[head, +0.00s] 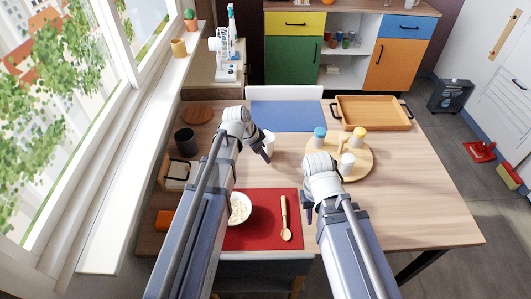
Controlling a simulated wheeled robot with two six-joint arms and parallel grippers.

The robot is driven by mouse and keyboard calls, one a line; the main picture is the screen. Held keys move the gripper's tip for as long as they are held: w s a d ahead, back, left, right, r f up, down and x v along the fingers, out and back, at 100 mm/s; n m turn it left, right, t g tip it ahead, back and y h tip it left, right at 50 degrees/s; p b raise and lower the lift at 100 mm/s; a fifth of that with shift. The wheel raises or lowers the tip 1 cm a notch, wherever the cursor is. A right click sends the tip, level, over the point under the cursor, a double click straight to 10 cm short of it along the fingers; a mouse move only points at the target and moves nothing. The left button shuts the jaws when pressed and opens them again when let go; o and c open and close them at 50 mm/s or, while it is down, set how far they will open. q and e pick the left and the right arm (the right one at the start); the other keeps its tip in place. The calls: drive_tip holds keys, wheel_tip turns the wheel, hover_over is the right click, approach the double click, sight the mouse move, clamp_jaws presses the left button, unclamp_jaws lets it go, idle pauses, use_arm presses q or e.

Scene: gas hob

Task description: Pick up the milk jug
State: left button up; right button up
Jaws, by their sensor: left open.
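A small white vessel, which looks like the milk jug (270,139), stands on the wooden table (420,190) left of the round board. It is partly hidden by my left gripper. My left gripper (266,155) is open, with its fingers pointing down at the near side of the jug. I cannot tell whether they touch it. My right gripper (308,212) is low over the table, between the red mat and the round board. Its fingers are too small to tell open from shut.
A round board (368,161) holds several lidded jars. A red mat (262,237) carries a white bowl (239,208) and a wooden spoon (285,220). A wooden tray (373,113) and blue mat (288,115) lie at the back. The table's right side is clear.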

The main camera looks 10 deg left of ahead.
use_arm(q)
drive_tip(key=b+x, duration=0.1)
drive_tip(key=x, duration=0.1)
drive_tip(key=shift+d+f+b, duration=0.15)
drive_tip(key=shift+f+b, duration=0.15)
drive_tip(key=shift+f, duration=0.1)
use_arm(e)
wheel_tip(320, 180, down, 3)
drive_tip(key=shift+r, duration=0.2)
use_arm(q)
drive_tip(key=shift+r, duration=0.1)
use_arm(e)
drive_tip(key=shift+r, duration=0.1)
use_arm(q)
clamp_jaws()
idle(0.5)
